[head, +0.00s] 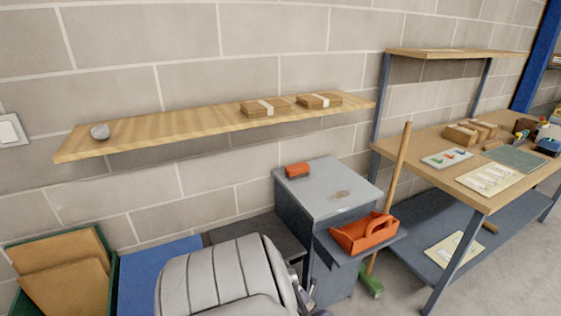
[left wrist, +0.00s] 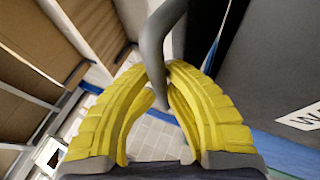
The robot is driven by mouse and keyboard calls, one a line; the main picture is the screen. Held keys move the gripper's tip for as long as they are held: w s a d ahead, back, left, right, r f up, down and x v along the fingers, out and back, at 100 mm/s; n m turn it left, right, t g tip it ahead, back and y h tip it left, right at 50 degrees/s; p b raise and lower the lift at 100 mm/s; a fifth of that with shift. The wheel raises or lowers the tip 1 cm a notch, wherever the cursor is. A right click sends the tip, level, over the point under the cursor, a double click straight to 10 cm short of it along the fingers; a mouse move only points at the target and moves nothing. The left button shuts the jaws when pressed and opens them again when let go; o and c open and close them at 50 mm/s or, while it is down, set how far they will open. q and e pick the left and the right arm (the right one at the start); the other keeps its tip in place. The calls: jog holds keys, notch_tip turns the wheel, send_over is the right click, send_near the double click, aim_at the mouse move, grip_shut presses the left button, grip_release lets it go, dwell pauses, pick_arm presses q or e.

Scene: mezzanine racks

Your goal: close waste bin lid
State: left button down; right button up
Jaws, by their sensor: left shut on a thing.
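In the left wrist view my left gripper (left wrist: 160,82) has its yellow ribbed fingers closed on a curved grey bar (left wrist: 161,45), which runs up and out of the picture between them. Beside it on the right is a dark grey panel (left wrist: 268,75), apparently the waste bin, with a white label (left wrist: 305,118) that is cut off after its first letters. How the bar joins the bin or its lid is not clear, and I cannot tell how far the lid is open. Neither gripper shows in the head view. My right gripper is not in view.
In the head view a green crate (head: 113,285) holds cardboard. A wooden wall shelf (head: 190,122) hangs above. A grey cabinet (head: 325,187) carries a red-orange block (head: 298,170) and an orange tote (head: 362,232). A broom (head: 392,175) leans near the workbench (head: 480,195).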

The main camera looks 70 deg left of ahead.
pick_arm(q)
jog(key=shift+w+a, duration=0.1)
jog(key=shift+w, duration=0.1)
jog(key=c, duration=1.6)
grip_release()
jog(key=shift+c, duration=0.2)
jog(key=shift+f, duration=0.1)
jog(key=shift+w+d+f, duration=0.1)
jog(key=shift+d, duration=0.3)
jog(key=v, duration=0.6)
jog(key=shift+w+d, duration=0.15)
jog(key=shift+w, duration=0.05)
jog(key=shift+w, duration=0.1)
